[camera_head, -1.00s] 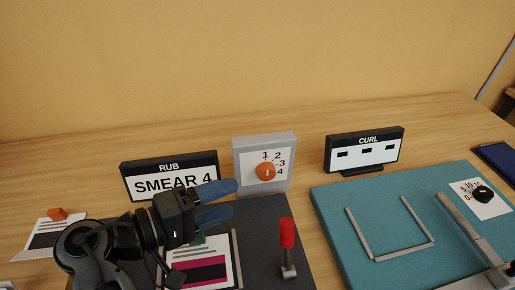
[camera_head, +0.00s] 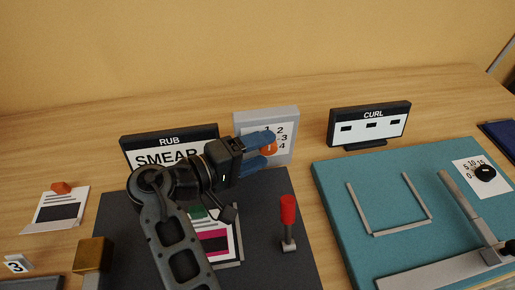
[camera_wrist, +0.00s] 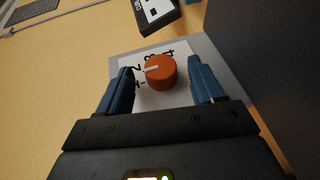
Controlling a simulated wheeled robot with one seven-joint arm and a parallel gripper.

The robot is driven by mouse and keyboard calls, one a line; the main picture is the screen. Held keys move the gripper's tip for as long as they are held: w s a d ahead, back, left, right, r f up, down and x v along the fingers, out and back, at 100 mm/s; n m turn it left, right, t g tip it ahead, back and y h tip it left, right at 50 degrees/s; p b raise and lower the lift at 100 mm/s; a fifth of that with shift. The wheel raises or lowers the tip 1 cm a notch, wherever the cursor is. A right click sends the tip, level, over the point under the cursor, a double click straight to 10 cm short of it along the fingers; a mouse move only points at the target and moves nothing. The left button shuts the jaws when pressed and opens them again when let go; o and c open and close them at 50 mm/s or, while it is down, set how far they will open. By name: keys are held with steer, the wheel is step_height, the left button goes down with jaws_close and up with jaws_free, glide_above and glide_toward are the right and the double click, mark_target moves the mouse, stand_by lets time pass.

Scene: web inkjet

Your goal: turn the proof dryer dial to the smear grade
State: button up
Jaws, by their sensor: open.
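The proof dryer dial is an orange round knob (camera_wrist: 160,72) with a white pointer mark, on a white plate with numbers 1 to 4 in a grey panel (camera_head: 284,115). In the wrist view the mark points left, near the 2 and 3, but I cannot tell exactly which number. My gripper (camera_head: 268,143) is open, its blue fingers on either side of the knob with gaps. In the head view the fingers partly hide the knob (camera_head: 269,149). The RUB sign (camera_head: 169,141) reads SMEAR, its number now hidden by my gripper; the earlier head view shows SMEAR 4.
A red-handled lever (camera_head: 288,210) stands on the dark mat (camera_head: 265,255) right of my arm. A CURL sign (camera_head: 369,124) with blank dashes stands behind a teal board (camera_head: 335,190).

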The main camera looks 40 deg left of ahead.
steer(key=c, duration=1.1)
steer(key=shift+o, duration=0.2)
